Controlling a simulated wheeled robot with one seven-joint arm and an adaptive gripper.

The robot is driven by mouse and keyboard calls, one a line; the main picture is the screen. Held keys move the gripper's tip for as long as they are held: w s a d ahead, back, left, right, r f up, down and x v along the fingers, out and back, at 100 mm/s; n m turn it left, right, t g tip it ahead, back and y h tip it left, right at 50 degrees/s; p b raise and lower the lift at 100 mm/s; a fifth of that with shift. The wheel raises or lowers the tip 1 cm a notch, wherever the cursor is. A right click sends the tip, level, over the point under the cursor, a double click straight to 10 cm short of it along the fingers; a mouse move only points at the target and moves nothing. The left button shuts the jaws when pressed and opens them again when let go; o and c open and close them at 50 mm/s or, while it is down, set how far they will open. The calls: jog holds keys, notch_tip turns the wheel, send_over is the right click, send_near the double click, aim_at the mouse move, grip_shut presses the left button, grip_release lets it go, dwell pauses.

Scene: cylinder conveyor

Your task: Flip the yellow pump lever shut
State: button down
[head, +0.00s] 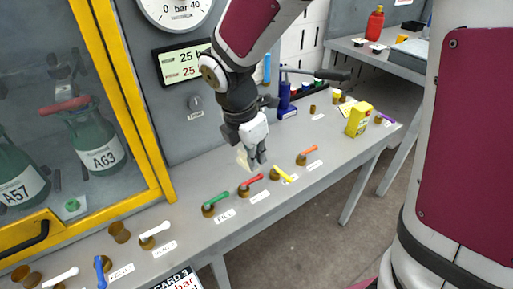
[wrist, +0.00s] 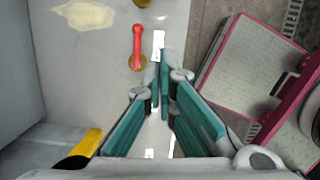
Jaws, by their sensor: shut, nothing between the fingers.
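The yellow lever (head: 286,175) is on a brass base among the row of levers on the grey bench. In the head view its handle points down-right, toward the bench's front edge, unlike its neighbours, which point right along the bench. My gripper (head: 253,164) is shut and empty, above the bench near the red and yellow levers, apparently not touching the yellow one. In the wrist view the closed fingertips (wrist: 165,62) appear beside the red lever (wrist: 137,40). A brass base at that view's top edge is probably the yellow lever's; its handle is not visible there.
The red lever (head: 251,185) and green lever (head: 215,202) are left of the yellow one, the orange lever (head: 308,155) right. A pale patch (wrist: 85,14) lies on the bench. A yellow-framed cabinet (head: 125,95) stands left. A blue pump (head: 285,100) and yellow box (head: 358,120) stand farther right.

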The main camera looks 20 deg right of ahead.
aim_at(281, 174)
jog(key=b+x, duration=0.2)
jog(key=x, duration=0.8)
jog(key=shift+f+b, duration=0.3)
jog(key=d, duration=0.1)
jog(key=w+d, duration=0.1)
jog(key=shift+d, duration=0.25)
jog(key=shift+w+d+f, duration=0.15)
jog(key=shift+w+d, duration=0.1)
jog(key=shift+d, duration=0.3)
